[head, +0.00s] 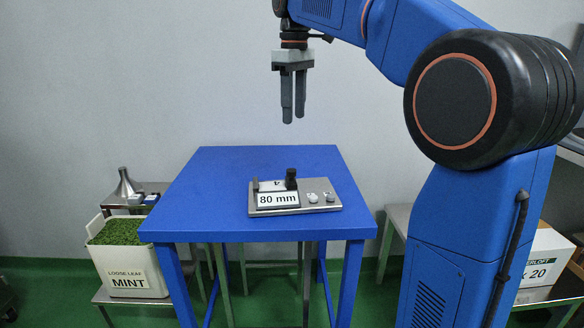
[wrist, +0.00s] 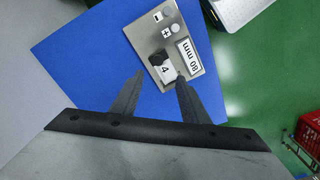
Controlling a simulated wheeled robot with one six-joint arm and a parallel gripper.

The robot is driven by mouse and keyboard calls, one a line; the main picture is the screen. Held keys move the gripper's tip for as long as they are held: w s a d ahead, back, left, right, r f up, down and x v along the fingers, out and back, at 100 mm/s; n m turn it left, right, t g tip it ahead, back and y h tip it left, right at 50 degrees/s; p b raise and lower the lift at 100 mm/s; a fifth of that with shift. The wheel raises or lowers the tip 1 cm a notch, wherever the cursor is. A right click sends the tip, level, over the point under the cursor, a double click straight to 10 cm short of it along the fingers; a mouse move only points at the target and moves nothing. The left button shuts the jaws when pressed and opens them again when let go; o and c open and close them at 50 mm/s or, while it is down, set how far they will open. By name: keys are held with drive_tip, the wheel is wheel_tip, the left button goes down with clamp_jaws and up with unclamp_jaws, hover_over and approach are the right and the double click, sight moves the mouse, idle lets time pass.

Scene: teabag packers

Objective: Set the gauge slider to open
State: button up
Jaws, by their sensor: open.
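The gauge (head: 320,207) is a flat grey metal plate on the blue table, with a white "80 mm" label (head: 278,199) on its front. Its slider is a black upright knob (head: 291,178) near the middle of the plate, beside a white tag marked "4" (head: 272,185). Two round buttons sit on the plate's right side. In the wrist view the black knob (wrist: 158,57) and the "4" tag (wrist: 167,71) show beyond the fingertips. My gripper (head: 294,121) is open and empty, high above the table and apart from the gauge. Its fingers also show in the wrist view (wrist: 159,77).
The rest of the blue tabletop (head: 210,200) is clear. At the left, a white bin of green leaf marked "MINT" (head: 125,262) stands on a low stand, with a metal funnel (head: 124,185) behind it. A white carton (head: 546,255) is at the right.

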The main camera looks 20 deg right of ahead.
sight(292, 170)
drive_tip(key=f, duration=1.1)
drive_tip(key=w+f, duration=0.1)
drive_tip(key=f, duration=0.5)
drive_tip(key=shift+c, duration=0.6)
